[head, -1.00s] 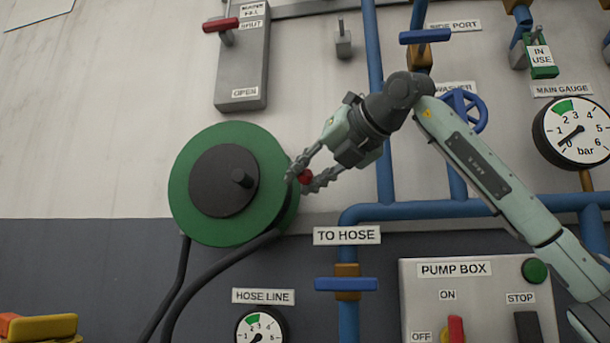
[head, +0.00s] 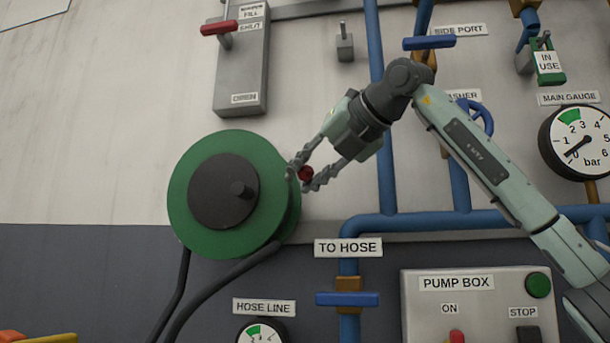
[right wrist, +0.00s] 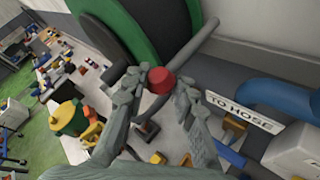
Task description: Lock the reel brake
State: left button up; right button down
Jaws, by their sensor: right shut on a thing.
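The green reel (head: 270,160) with a black hub (head: 215,195) is mounted on the wall at left centre in the head view. A red knob (head: 305,173) is just off its right edge. In the right wrist view the red knob (right wrist: 160,80) is at the end of a grey rod (right wrist: 190,47) beside the reel (right wrist: 146,25). My right gripper (head: 303,177) is shut on the red knob, one finger on each side of it. Its fingers also show in the right wrist view (right wrist: 158,93). My left gripper is not in view.
Black hoses (head: 215,287) hang below the reel. A blue pipe (head: 430,221) and the TO HOSE sign (head: 348,248) are below right of the gripper. The pump box (head: 475,305) is lower right.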

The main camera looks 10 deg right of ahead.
jog(key=shift+d+r, duration=0.15)
jog(key=shift+r, duration=0.3)
jog(key=c, duration=1.2)
grip_release()
jog(key=shift+s+f, duration=0.1)
jog(key=shift+f, duration=0.1)
jog(key=v, duration=1.2)
jog(key=shift+f, duration=0.1)
